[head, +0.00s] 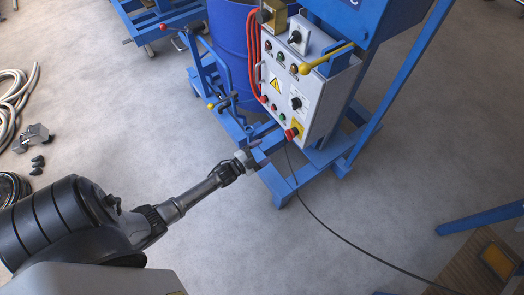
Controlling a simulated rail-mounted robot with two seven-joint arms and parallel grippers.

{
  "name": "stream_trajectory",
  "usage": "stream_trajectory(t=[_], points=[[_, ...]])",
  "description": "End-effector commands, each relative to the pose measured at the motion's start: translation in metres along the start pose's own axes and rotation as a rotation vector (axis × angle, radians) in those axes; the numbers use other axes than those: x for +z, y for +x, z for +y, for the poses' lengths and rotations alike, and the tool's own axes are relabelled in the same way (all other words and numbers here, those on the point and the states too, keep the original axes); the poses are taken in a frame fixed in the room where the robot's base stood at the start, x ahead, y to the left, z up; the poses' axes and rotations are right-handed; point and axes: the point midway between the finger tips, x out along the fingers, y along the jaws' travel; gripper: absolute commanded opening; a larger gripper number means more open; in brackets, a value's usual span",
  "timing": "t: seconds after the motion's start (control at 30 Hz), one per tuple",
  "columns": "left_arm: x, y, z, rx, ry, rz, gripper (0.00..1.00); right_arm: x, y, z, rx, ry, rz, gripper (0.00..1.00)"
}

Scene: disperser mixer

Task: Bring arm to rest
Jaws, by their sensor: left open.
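My left arm comes in from the lower left and reaches up and to the right over the floor. My left gripper (254,151) is at its end, open, with nothing seen between its fingers. In the picture it overlaps the blue foot frame of the mixer (275,182), just below and left of the control panel (303,92). I cannot tell whether it touches the frame. My right gripper is not in view.
A blue drum (230,45) stands behind the panel. A black cable (330,226) runs across the floor to the lower right. Hoses (14,100) and metal blocks (30,138) lie at the left. A wooden pallet (475,268) is at the lower right. The middle floor is clear.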

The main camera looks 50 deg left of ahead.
Motion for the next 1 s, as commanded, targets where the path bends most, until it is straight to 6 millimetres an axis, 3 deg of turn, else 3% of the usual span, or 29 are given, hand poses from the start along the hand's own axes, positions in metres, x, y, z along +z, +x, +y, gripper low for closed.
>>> stream_trajectory(t=[0.37,0.47,0.73,0.87,1.0], points=[[0.0,0.0,0.0,0.0,-0.01,0.0,0.77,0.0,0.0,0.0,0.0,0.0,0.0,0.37],[0.009,0.0,0.003,0.015,-0.034,-0.053,0.77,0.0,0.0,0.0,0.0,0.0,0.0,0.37],[0.066,-0.013,0.015,0.097,-0.149,-0.5,0.77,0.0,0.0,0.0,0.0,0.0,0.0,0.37],[0.066,-0.017,0.008,0.112,-0.221,-0.7,0.77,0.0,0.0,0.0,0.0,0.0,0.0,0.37],[0.041,-0.021,0.0,0.131,-0.299,-0.873,0.77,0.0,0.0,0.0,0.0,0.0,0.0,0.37]])
